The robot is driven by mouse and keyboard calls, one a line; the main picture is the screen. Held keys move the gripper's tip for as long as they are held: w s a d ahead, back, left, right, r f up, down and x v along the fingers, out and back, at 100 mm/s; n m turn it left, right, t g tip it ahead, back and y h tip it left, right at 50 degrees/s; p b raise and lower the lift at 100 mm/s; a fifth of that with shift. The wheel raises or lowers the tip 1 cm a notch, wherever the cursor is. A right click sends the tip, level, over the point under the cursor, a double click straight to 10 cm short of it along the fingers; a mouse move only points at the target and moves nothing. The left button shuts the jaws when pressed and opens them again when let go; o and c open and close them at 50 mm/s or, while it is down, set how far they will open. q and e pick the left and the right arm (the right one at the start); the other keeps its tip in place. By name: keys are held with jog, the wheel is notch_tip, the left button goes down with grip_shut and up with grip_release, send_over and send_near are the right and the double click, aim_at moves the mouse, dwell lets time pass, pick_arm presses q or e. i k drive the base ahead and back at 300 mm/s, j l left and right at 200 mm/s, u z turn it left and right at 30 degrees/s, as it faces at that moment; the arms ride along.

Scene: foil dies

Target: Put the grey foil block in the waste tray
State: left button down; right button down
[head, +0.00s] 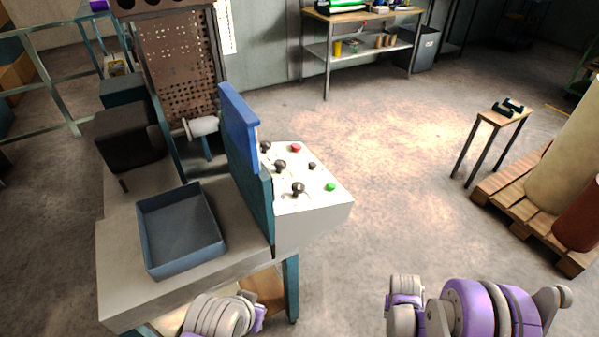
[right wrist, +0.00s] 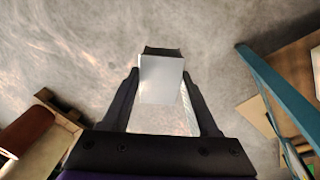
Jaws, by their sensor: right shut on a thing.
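My right gripper (right wrist: 160,78) is shut on a pale grey block, the grey foil block (right wrist: 160,82), in the right wrist view. The block sits between the two dark fingers, with a darker edge at its far end. Bare floor shows behind it. The head view shows my right arm at the bottom right, but not the right gripper or the block. An open blue-grey tray, apparently the waste tray (head: 188,262), sits on the grey machine table at the left and looks empty. Part of my left arm shows at the bottom; its fingers are out of view.
A blue upright panel (head: 240,130) stands right of the tray, beside a control box (head: 310,190) with knobs and buttons. The machine table (head: 120,270) has a raised edge area and teal legs. A pallet (head: 515,205) with rolls stands at the right. The middle floor is clear.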

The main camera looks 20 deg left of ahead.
aim_at(182, 232)
jog(key=j+u, duration=0.1)
jog(key=u, duration=0.35)
jog(key=j+u, duration=0.1)
jog(key=u, duration=0.35)
jog(key=j+u, duration=0.1)
jog(key=u, duration=0.4)
jog(key=k+j, duration=0.05)
